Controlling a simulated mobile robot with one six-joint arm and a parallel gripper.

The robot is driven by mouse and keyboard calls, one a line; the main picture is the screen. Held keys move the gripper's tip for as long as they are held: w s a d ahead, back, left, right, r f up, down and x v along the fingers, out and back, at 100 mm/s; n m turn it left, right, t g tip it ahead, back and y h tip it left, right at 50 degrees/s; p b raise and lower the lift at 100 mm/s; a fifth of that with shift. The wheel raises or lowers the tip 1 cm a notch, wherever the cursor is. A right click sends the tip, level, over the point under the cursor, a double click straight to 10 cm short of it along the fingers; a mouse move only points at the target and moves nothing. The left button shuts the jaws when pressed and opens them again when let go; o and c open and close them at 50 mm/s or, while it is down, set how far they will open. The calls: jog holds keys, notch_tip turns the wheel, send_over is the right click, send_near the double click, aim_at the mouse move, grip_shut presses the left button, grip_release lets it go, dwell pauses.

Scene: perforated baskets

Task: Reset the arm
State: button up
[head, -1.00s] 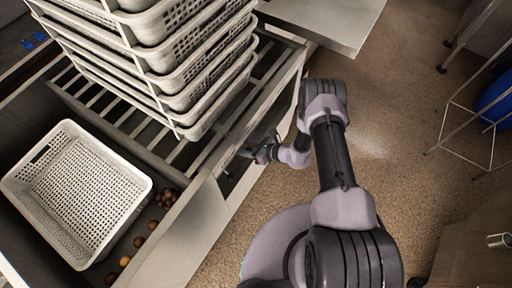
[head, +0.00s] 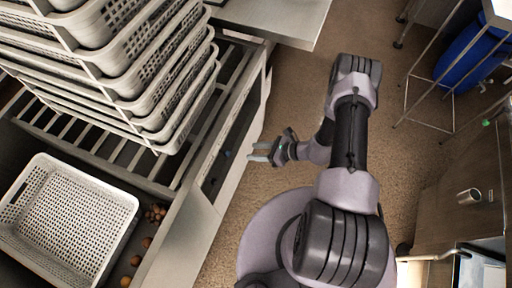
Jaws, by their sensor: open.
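My arm extends forward from its base over the brown floor, with its wrist bent to the left. My gripper (head: 258,152) is open and empty. Its pale fingers point left toward the side panel of the drawer unit, and I cannot tell whether they clear it. No object is between the fingers.
A tall stack of white perforated baskets (head: 140,75) stands on a slatted rack at left. A single white basket (head: 72,215) sits in the drawer below, with several round brown items (head: 146,243) beside it. A blue bin (head: 470,55) stands at upper right. The floor (head: 285,85) around my arm is clear.

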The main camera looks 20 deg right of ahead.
jog(key=shift+w, duration=0.1)
jog(key=a+r+n+g+h+b, duration=0.15)
jog(key=r+n, duration=0.45)
jog(key=r, duration=0.8)
jog(key=a+r+n+g+b, duration=0.1)
jog(key=a+r+n+g, duration=0.2)
jog(key=r+n, duration=0.75)
jog(key=s+d+r+n+t+h+b, duration=0.1)
jog(key=s+r+n+t+h, duration=0.3)
jog(key=s+r, duration=1.1)
notch_tip(320, 180, up, 3)
jog(key=n+h+b, duration=0.1)
jog(key=n+h, duration=0.1)
jog(key=shift+s+d+r+h+b, duration=0.2)
jog(key=shift+s+d+h+b, duration=0.15)
jog(key=shift+s+b, duration=0.05)
